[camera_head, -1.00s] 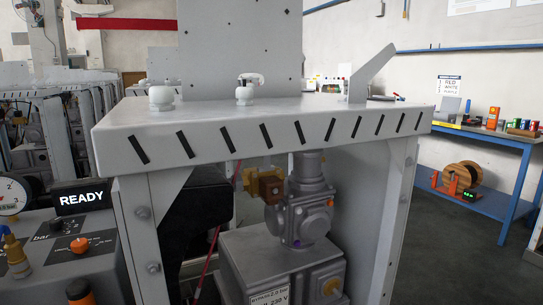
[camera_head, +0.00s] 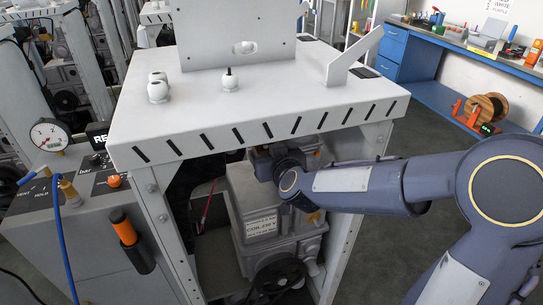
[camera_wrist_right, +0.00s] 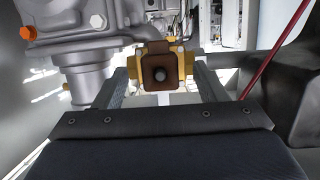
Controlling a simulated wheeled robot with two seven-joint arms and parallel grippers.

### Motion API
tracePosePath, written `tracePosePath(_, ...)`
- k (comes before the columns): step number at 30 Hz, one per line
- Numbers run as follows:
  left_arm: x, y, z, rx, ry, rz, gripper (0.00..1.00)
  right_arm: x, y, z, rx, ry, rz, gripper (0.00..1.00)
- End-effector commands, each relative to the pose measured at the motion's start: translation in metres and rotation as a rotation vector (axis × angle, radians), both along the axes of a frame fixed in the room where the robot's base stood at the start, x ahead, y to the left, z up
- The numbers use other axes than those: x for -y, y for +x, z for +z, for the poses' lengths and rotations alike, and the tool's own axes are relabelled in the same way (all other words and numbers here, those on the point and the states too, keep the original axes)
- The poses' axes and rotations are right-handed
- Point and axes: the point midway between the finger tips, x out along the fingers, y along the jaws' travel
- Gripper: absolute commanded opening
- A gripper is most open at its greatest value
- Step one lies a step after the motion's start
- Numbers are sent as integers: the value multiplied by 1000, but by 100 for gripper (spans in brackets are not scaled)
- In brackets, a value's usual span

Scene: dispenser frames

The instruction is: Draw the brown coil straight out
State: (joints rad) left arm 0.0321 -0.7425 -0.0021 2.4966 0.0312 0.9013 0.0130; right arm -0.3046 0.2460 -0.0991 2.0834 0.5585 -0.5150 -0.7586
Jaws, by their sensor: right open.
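My left gripper is not in view.
The white frame top (camera_head: 255,108) overhangs the work space, with a front leg on each side. A grey valve body (camera_wrist_right: 85,45) stands close beside the coil in the wrist view. A red cable (camera_wrist_right: 280,45) hangs on the other side. A grey box (camera_head: 265,215) sits below.

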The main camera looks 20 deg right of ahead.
Motion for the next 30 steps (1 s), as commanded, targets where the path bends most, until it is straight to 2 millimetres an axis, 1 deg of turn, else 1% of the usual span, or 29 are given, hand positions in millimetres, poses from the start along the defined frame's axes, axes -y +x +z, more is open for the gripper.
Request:
tracePosePath(1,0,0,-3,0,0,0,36,0,8,-5,-1,1,-1,65)
tracePosePath(3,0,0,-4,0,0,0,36,0,18,-7,-1,1,0,65)
tracePosePath(6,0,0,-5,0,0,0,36,-1,29,-10,-2,0,0,65)
tracePosePath(9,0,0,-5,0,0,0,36,-1,35,-11,-1,1,1,65)
tracePosePath(19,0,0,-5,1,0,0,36,-1,38,-12,0,2,0,65)
tracePosePath(30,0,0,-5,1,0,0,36,-1,38,-12,0,3,1,17)
